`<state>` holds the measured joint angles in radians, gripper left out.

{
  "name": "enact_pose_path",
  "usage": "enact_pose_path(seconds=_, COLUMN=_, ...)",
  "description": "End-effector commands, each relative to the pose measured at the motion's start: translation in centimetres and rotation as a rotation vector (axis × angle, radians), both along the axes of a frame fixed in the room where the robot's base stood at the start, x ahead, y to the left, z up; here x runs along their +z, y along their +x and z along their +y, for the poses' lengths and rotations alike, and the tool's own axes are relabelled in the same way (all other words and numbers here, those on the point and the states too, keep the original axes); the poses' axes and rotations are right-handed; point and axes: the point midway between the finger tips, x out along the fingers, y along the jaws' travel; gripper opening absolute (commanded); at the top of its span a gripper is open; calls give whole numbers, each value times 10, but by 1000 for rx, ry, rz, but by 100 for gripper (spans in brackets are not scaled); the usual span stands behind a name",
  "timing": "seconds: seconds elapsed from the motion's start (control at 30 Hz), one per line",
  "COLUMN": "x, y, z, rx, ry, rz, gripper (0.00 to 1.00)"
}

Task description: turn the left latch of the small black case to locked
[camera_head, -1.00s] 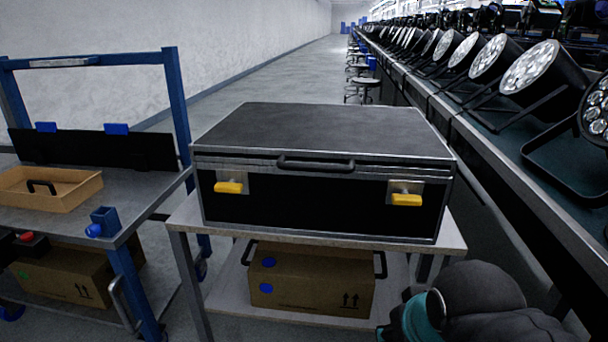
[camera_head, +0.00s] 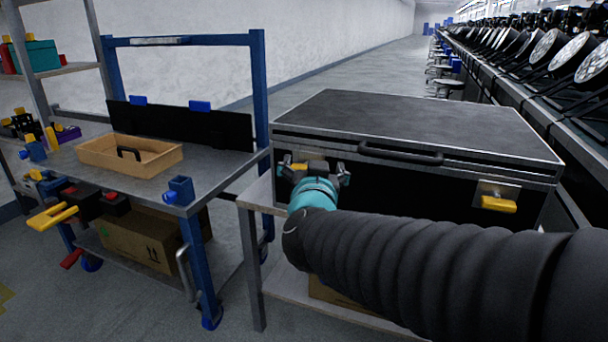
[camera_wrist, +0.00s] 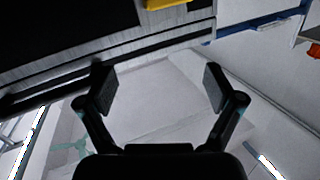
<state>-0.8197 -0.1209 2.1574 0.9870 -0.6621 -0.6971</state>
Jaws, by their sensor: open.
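The black case (camera_head: 420,120) sits closed on a table, its front face towards me. Its left latch (camera_head: 299,167) is yellow and mostly hidden behind my gripper (camera_head: 314,170), so its angle is hard to tell there. The right latch (camera_head: 498,203) has a yellow handle lying about level on a metal plate. My gripper is open in front of the left latch. In the wrist view my gripper (camera_wrist: 157,85) has its fingers spread with nothing between them. A yellow latch handle (camera_wrist: 166,4) is cut off at the top edge, beyond the fingertips.
A blue-framed workbench (camera_head: 225,178) stands left of the case, with a wooden tray (camera_head: 165,158) and small blue and red fittings. The case's black carry handle (camera_head: 400,155) juts out between the latches. A long counter of stage lights (camera_head: 550,50) runs along the right.

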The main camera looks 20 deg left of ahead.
Motion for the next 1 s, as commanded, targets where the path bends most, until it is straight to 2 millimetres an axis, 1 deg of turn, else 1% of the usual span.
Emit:
enact_pose_path(seconds=0.03, x=-11, y=-3, z=19, rx=-37, ry=-9, rz=-16, gripper=92)
enact_pose_path(seconds=0.1, x=-19, y=-9, z=33, rx=-108, ry=-25, rz=-38, gripper=92)
enact_pose_path(seconds=0.2, x=-33, y=-21, z=47, rx=-203, ry=-62, rz=-54, gripper=92)
enact_pose_path(seconds=0.3, x=-43, y=-34, z=55, rx=-276, ry=-99, rz=-62, gripper=92)
enact_pose_path(seconds=0.4, x=-50, y=-44, z=59, rx=-324, ry=-127, rz=-64, gripper=92)
enact_pose_path(seconds=0.5, x=-53, y=-46, z=59, rx=-349, ry=-140, rz=-65, gripper=92)
enact_pose_path(seconds=0.57, x=-53, y=-43, z=58, rx=-355, ry=-142, rz=-65, gripper=92)
enact_pose_path(seconds=0.67, x=-53, y=-32, z=57, rx=-356, ry=-142, rz=-65, gripper=92)
enact_pose_path(seconds=0.77, x=-53, y=-15, z=55, rx=-357, ry=-141, rz=-65, gripper=92)
enact_pose_path(seconds=1.0, x=-54, y=30, z=52, rx=-356, ry=-141, rz=-66, gripper=92)
